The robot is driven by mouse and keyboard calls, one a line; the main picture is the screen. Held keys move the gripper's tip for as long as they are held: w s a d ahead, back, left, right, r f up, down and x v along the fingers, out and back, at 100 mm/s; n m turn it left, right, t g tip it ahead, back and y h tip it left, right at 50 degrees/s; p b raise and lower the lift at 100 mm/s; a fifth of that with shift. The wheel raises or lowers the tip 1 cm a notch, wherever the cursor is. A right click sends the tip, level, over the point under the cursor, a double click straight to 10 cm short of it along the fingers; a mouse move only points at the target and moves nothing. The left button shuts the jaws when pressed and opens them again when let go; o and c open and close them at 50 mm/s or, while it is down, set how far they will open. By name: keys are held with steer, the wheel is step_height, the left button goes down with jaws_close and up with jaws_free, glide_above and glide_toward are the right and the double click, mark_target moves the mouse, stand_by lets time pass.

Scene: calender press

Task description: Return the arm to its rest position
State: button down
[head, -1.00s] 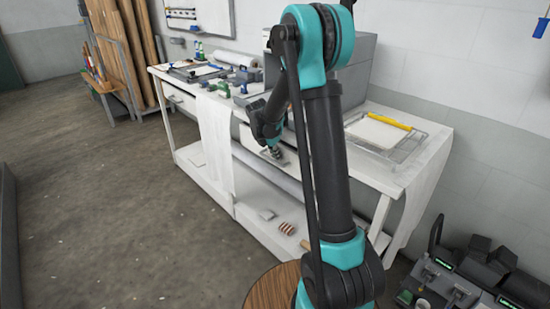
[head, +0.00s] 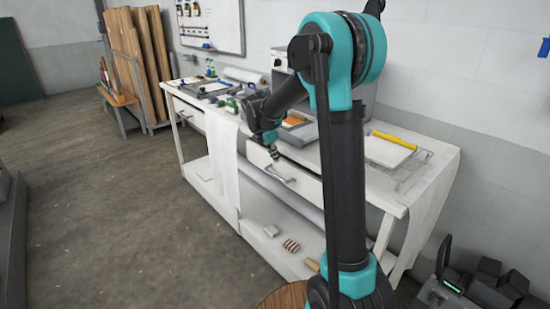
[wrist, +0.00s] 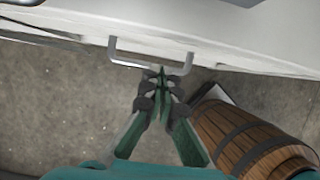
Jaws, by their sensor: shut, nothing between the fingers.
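My arm rises in the middle right of the head view, with its forearm reaching left and down toward the front of the white workbench (head: 425,187). My gripper (head: 274,156) hangs in front of the bench's drawer, near the metal handle (head: 279,175). In the wrist view my gripper (wrist: 162,72) is shut with nothing between the fingers. Its tips lie close to the drawer handle (wrist: 150,64); I cannot tell whether they touch it.
A wooden barrel (wrist: 245,140) stands at lower right in the wrist view. A wire rack (head: 400,160) with a white slab and a yellow bar is on the bench. Black equipment (head: 470,280) stands at lower right. The concrete floor (head: 100,200) on the left is open.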

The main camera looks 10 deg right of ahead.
steer(key=s+d+f+m+y, duration=0.1)
steer(key=s+d+f+m, duration=0.1)
steer(key=s+m, duration=0.6)
steer(key=s+d+f+m+t+y, duration=0.1)
steer(key=s+d+f+m, duration=0.1)
steer(key=s+m, duration=0.6)
steer(key=s+d+f+m+y, duration=0.1)
steer(key=s+f+m, duration=0.3)
steer(key=s, duration=1.2)
steer(key=d+m, duration=0.1)
steer(key=m, duration=0.3)
steer(key=shift+f+m+t+y, duration=0.3)
steer(key=shift+f+t, duration=0.05)
steer(key=shift+t, duration=0.05)
steer(key=shift+d, duration=0.1)
